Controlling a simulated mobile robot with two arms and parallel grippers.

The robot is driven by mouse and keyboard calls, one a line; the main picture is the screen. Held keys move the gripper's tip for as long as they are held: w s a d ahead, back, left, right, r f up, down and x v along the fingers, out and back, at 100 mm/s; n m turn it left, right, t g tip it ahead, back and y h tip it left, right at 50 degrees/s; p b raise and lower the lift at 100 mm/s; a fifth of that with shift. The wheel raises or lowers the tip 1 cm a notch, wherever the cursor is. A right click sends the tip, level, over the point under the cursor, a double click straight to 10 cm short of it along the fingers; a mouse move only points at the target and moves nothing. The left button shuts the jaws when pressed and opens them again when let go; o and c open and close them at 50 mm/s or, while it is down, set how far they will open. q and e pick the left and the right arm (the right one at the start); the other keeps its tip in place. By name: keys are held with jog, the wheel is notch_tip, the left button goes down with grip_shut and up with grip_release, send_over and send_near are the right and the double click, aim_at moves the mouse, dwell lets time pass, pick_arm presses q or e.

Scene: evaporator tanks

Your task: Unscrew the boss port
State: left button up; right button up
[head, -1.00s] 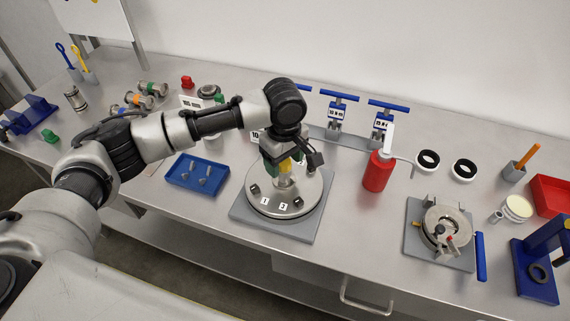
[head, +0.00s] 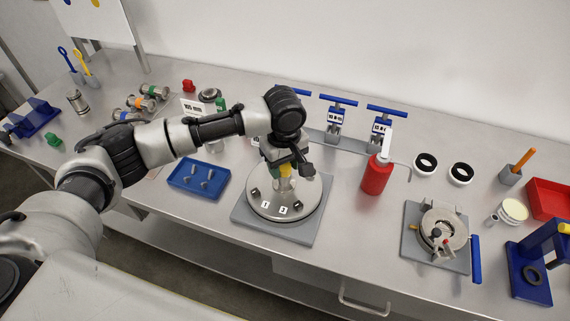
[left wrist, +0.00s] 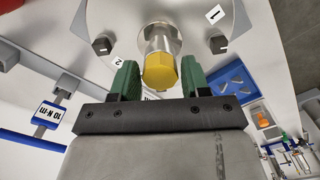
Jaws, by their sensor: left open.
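The boss port has a yellow hexagonal cap (left wrist: 160,73) on a short steel neck (left wrist: 161,38), which stands on a round steel lid (head: 306,208) with numbered tags and dark clamp knobs. My left gripper (left wrist: 159,78) is open, with one green-padded finger on each side of the yellow cap. A gap shows on both sides in the left wrist view, so no pad visibly touches it. In the head view the left gripper (head: 284,170) hangs over the middle of the lid and partly hides the port. My right gripper is not in view.
The lid rests on a grey square base (head: 308,235). A blue tray (head: 175,187) lies to its left and a red bottle (head: 376,176) stands to its right. Blue-handled torque tools (head: 335,115) stand behind. A flanged fixture (head: 413,240) is farther right.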

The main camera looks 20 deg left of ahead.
pick_arm(q)
jog(key=shift+r+m+p, duration=0.25)
jog(key=shift+m+p, duration=0.45)
jog(key=shift+m, duration=0.3)
jog(key=shift+f+m, duration=0.15)
jog(key=shift+m, duration=0.35)
jog(key=m+p, duration=0.2)
jog(key=shift+m+p, duration=0.3)
jog(key=m+p, duration=0.1)
jog(key=m, duration=0.1)
jog(key=shift+m, duration=0.3)
jog(key=shift+m+p, duration=0.7)
jog(key=shift+m, duration=0.3)
jog(key=shift+m+p, duration=0.35)
jog(key=shift+m, duration=0.65)
jog(key=shift+f+m, duration=0.1)
jog(key=shift+m, duration=0.3)
jog(key=shift+c, duration=0.3)
